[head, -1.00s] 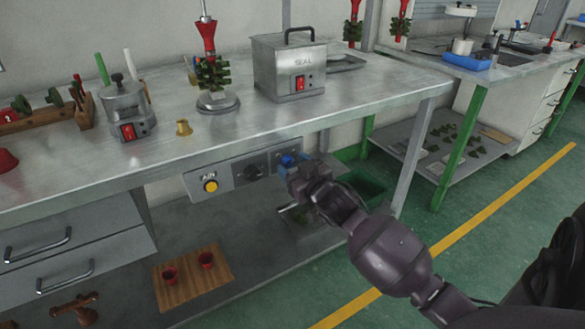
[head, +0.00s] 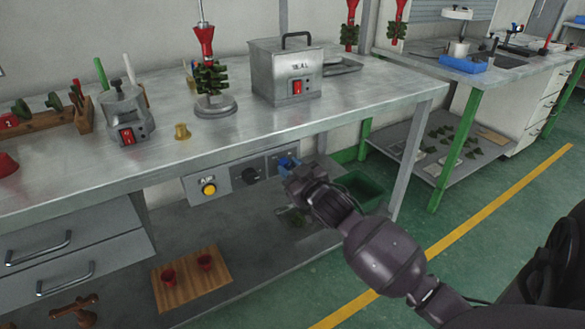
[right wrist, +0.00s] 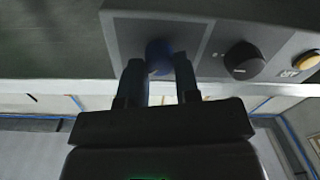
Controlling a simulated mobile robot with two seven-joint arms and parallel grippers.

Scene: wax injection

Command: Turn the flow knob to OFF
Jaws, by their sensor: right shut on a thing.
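The control panel (head: 222,182) hangs under the front edge of the metal bench. It carries a yellow button (head: 208,189), a black knob (head: 250,174) and, at its right end, a blue knob (head: 287,163). My right gripper (right wrist: 159,70) is shut on the blue knob (right wrist: 159,52), one finger on each side, in the right wrist view. In the head view the gripper partly hides this knob. The markings around the blue knob are too small or covered to read. My left gripper is not in view.
The bench top (head: 250,118) is close above the gripper, with a seal box (head: 286,75) on it. A lower shelf below holds a wooden board (head: 190,279) with two red cups. A green bin (head: 362,190) stands right of the gripper, by the bench leg (head: 411,155).

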